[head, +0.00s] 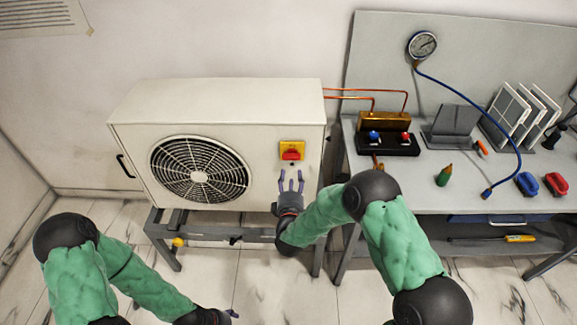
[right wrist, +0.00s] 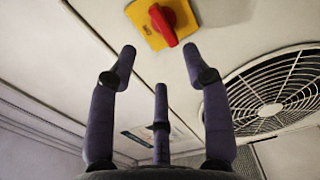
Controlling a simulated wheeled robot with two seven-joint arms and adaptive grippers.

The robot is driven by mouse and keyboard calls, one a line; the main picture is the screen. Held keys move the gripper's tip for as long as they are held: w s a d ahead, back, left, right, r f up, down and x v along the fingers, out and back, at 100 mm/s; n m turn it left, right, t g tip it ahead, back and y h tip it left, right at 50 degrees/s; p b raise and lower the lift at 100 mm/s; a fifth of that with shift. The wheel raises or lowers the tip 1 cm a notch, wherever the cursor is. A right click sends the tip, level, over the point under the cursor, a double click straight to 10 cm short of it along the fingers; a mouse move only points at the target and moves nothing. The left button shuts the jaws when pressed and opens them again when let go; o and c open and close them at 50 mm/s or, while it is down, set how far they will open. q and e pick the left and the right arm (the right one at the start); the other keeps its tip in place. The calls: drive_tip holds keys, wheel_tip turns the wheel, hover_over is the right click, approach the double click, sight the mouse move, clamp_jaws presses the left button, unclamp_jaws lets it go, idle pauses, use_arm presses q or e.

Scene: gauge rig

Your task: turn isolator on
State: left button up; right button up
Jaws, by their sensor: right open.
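The isolator is a red rotary handle (head: 291,155) on a yellow plate (head: 291,146), on the right front of the white outdoor unit (head: 215,110). In the right wrist view the red handle (right wrist: 163,25) lies across the yellow plate (right wrist: 150,20), beyond the fingertips. My right gripper (head: 291,181) is just below the isolator, fingers pointing up and apart. It also shows in the right wrist view (right wrist: 155,70), open and empty, not touching the handle. My left gripper (head: 228,314) is low at the bottom edge, partly visible; its fingers are too small to judge.
The fan grille (head: 200,169) is left of the isolator. On the right, a grey bench (head: 440,190) carries a brass manifold (head: 384,121) with blue and red knobs, a gauge (head: 422,46) with a blue hose, and a green cone-shaped item (head: 444,175). Copper pipes (head: 365,91) run from unit to manifold.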

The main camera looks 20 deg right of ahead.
sight(292, 158)
drive_tip(key=b+x, duration=0.1)
drive_tip(key=x, duration=0.9)
drive_tip(key=shift+f+b, duration=0.15)
drive_tip(key=shift+b, duration=0.2)
clamp_jaws()
